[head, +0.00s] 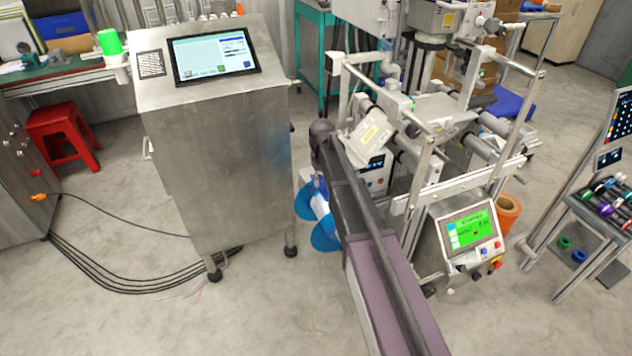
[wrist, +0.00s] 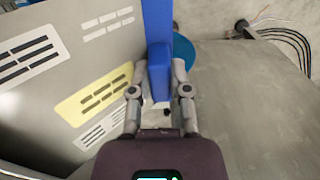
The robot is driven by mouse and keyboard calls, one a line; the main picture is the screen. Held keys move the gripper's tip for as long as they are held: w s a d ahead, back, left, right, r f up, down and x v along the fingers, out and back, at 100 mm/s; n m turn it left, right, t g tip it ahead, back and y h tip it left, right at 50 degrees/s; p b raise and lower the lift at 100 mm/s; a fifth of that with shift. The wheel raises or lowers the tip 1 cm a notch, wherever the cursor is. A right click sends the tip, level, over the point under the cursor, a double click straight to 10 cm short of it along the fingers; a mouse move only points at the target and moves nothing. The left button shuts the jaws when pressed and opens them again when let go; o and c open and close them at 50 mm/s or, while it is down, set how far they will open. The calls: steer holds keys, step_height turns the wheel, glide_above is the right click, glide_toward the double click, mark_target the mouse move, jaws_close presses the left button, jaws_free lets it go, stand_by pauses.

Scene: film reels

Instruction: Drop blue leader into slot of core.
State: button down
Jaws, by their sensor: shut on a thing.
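In the wrist view the blue leader (wrist: 157,25) is a flat blue strip that runs down from the top edge. It ends in a thicker blue piece between the fingertips of my gripper (wrist: 158,82), which is shut on it. Part of a blue disc (wrist: 184,52) shows behind the right finger. In the head view a reel with blue flanges (head: 325,235) and a white core (head: 318,205) sits left of my arm, partly covered by it. My gripper is hidden behind my arm there. The core's slot cannot be made out in either view.
A grey machine box with a yellow label (wrist: 92,95) stands close to my gripper's left. In the head view a steel cabinet with a screen (head: 215,55) is at left, and the machine frame with a green-lit panel (head: 468,232) at right. Black cables (head: 110,275) cross the floor.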

steer(key=shift+w+d+f+b, duration=0.2)
steer(key=shift+d, duration=0.35)
steer(key=shift+w+d+f+b, duration=0.15)
steer(key=shift+d+f+b, duration=0.05)
steer(key=shift+d, duration=0.3)
steer(key=shift+w, duration=0.15)
stand_by(0.8)
steer(key=shift+s+a+f+h, duration=0.25)
steer(key=shift+a+h, duration=0.15)
steer(key=shift+a, duration=0.2)
steer(key=s+a+t+h+b, duration=0.2)
steer(key=a+h, duration=0.3)
steer(key=a, duration=0.3)
steer(key=shift+s+a+r+h+b, duration=0.15)
steer(key=shift+s+r+h+b, duration=0.25)
steer(key=shift+s+b, duration=0.1)
steer(key=shift+w+f, duration=0.1)
steer(key=shift+f, duration=0.05)
steer(key=b+x, duration=0.8)
steer(key=x, duration=0.1)
steer(key=shift+d, duration=0.2)
